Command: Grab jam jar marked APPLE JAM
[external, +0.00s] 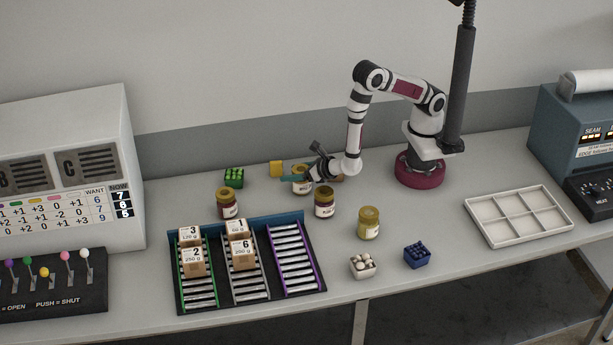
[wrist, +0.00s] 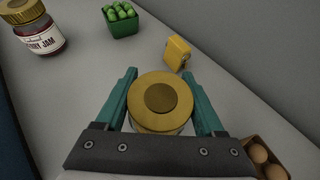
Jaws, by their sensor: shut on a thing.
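My gripper (wrist: 159,78) has its two teal fingers on either side of a jar with a gold lid (wrist: 160,98), shut on it. From above, the lid hides most of the jar and its label cannot be read. In the external view the held jar (external: 301,187) looks pale with a light label, upright at the table surface, with my gripper (external: 297,178) around its upper part. Whether it touches the table I cannot tell. A dark red jar (wrist: 38,32), its label ending in "RRY JAM", stands apart; in the external view it is left of the held jar (external: 228,206).
A dark jar (external: 324,204) stands close, right and in front. A yellow jar (external: 369,224) is farther right. A green crate (wrist: 122,20), a yellow block (wrist: 177,52) and an egg box (wrist: 266,160) are nearby. The roller rack (external: 318,287) with boxes lies in front.

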